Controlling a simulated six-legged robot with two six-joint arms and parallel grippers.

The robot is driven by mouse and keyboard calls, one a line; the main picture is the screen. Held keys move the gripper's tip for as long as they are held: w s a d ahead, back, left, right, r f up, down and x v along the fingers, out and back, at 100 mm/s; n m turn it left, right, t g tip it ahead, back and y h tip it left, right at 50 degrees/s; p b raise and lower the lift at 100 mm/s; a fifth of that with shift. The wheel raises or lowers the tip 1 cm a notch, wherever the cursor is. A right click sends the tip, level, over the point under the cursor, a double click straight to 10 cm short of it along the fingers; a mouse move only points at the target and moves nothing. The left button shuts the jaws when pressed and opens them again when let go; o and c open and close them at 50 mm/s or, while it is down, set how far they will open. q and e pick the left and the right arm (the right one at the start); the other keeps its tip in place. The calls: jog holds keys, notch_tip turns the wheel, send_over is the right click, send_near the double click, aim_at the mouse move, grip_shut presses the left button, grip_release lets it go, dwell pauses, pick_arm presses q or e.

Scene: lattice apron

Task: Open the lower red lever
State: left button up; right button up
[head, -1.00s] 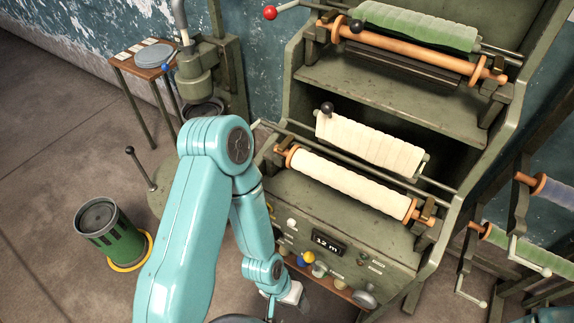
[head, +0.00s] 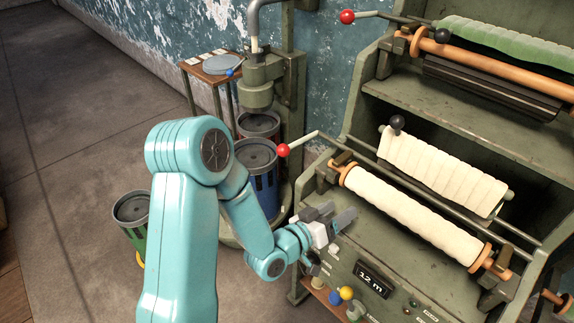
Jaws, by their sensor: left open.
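The lower red lever is a pale rod ending in a red ball (head: 283,150), at the left end of the lower roller level of the green machine. The ball stands out to the left, in front of a blue drum. My left gripper (head: 342,217) is open and empty. It is below and to the right of the red ball, near the machine's front face, apart from the lever. An upper red lever (head: 347,17) with a similar ball is at the top level. My right gripper is not in view.
The lower level has a cream roller (head: 415,213) and a cream cloth bundle with a black knob (head: 397,122). A "12 m" display (head: 374,278) is on the front panel. A blue drum (head: 257,175) and a green drum (head: 133,210) stand at left.

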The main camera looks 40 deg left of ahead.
pick_arm(q)
jog(key=s+a+t+y+b, duration=0.3)
jog(key=s+a+y+b, duration=0.15)
jog(key=a+b, duration=0.4)
jog(key=s+a+t+y+b, duration=0.25)
jog(key=s+a+b, duration=0.25)
jog(key=a+b, duration=0.35)
jog(key=shift+n+g, duration=0.25)
jog(key=shift+n, duration=0.15)
jog(key=p+x, duration=0.1)
jog(key=x, duration=0.4)
jog(key=p+x, duration=0.1)
jog(key=x, duration=0.4)
jog(key=a+p+x, duration=0.1)
jog(key=x, duration=0.5)
jog(key=shift+w+f+p, duration=0.1)
jog(key=shift+f+p, duration=0.1)
jog(key=shift+p, duration=0.15)
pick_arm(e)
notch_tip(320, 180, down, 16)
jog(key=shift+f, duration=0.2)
pick_arm(q)
grip_shut()
jog(key=shift+r, duration=0.1)
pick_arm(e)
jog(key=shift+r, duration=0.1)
